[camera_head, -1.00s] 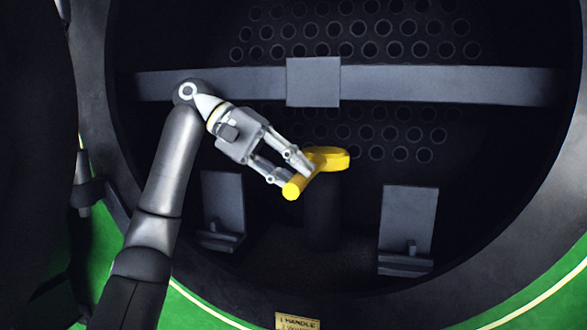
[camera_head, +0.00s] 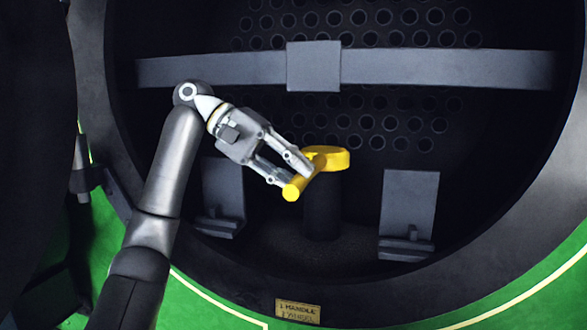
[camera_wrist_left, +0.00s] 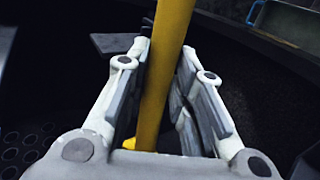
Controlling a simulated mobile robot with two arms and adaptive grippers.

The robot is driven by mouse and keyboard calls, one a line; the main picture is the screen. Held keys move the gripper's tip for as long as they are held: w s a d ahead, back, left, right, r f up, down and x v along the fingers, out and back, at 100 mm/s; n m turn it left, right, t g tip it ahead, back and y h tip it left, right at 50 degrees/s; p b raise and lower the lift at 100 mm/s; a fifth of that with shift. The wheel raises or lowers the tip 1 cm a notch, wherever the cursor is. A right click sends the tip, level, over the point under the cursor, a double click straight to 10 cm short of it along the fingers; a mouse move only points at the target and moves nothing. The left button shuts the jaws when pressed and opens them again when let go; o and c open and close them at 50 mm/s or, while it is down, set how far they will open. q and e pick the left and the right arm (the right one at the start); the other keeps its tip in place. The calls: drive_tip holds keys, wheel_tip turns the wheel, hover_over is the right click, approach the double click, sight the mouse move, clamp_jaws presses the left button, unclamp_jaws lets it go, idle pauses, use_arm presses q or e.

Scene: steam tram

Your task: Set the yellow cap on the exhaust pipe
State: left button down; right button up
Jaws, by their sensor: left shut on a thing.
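The yellow cap (camera_head: 332,158) has a round head and a thick handle that slants down to the left. My left gripper (camera_head: 299,183) is shut on the cap's handle. The handle also shows between the fingers in the left wrist view (camera_wrist_left: 168,60). The dark exhaust pipe (camera_head: 322,210) stands upright inside the round opening. The cap's head appears right at the pipe's top in the head view; I cannot tell whether it touches or sits slightly above it. The right gripper is not in view.
A grey crossbar (camera_head: 440,70) spans the opening above the cap. Grey upright plates stand left (camera_head: 223,190) and right (camera_head: 409,205) of the pipe. The dark round rim (camera_head: 480,290) surrounds the opening. A small label plate (camera_head: 298,311) is below.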

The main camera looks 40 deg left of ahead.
use_arm(q)
drive_tip(key=shift+f, duration=0.3)
drive_tip(key=c, duration=1.2)
unclamp_jaws()
drive_tip(key=shift+w+a, duration=0.1)
drive_tip(key=shift+w, duration=0.05)
drive_tip(key=shift+o, duration=0.2)
drive_tip(key=shift+f, duration=0.1)
drive_tip(key=v, duration=1.2)
